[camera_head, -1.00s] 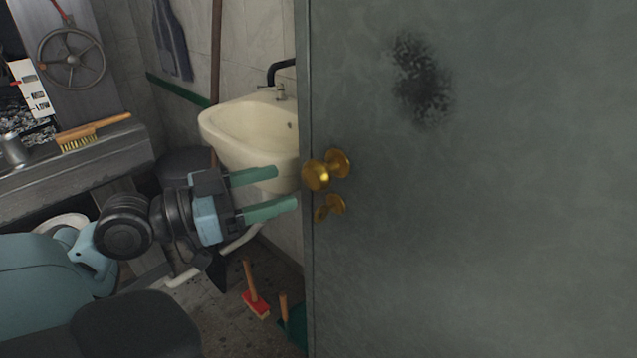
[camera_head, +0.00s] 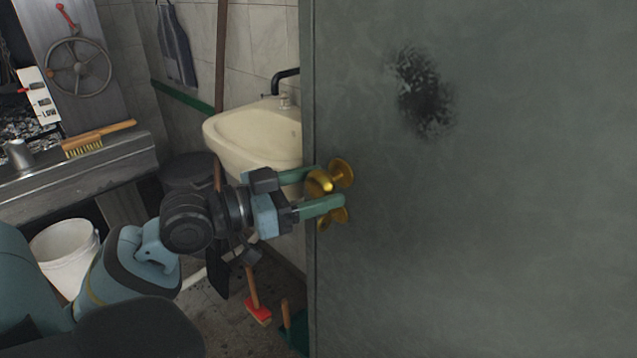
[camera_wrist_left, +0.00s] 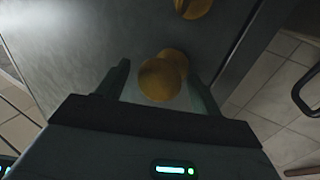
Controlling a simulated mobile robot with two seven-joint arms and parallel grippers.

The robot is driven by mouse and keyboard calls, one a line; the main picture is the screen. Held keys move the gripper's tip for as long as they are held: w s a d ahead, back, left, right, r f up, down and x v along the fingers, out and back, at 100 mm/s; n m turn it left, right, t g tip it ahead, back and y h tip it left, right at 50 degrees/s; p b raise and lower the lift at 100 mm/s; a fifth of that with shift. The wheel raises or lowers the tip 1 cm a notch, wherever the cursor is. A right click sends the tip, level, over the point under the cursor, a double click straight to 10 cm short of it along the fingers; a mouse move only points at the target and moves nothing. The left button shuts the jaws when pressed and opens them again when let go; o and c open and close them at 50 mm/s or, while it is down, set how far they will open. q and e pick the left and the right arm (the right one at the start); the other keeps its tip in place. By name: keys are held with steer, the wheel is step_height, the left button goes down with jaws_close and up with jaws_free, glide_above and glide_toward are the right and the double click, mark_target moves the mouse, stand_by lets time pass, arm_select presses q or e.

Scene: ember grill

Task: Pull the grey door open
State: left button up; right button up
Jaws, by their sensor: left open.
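The grey door (camera_head: 480,230) fills the right half of the head view, with a dark smudge high on it. A brass knob (camera_head: 319,182) sticks out near its left edge, with a second brass fitting (camera_head: 338,216) just below, partly hidden by a finger. My left gripper (camera_head: 325,189) is open, with its green fingers on either side of the knob. In the left wrist view the knob (camera_wrist_left: 160,80) sits between the two fingertips, and the grey door (camera_wrist_left: 95,40) lies behind it. I cannot tell whether the fingers touch the knob. My right gripper is not in view.
A cream sink (camera_head: 255,132) stands left of the door edge. A white bucket (camera_head: 65,255), a dark bin (camera_head: 190,172) and a red brush (camera_head: 258,312) are on the floor. A grill ledge (camera_head: 75,175) with a brush (camera_head: 98,138) is at the left.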

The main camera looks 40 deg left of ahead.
arm_select(q)
steer(key=shift+w+d, duration=0.25)
steer(key=shift+w, duration=0.1)
steer(key=c, duration=1.3)
steer(key=shift+c, duration=0.2)
steer(key=shift+s, duration=0.1)
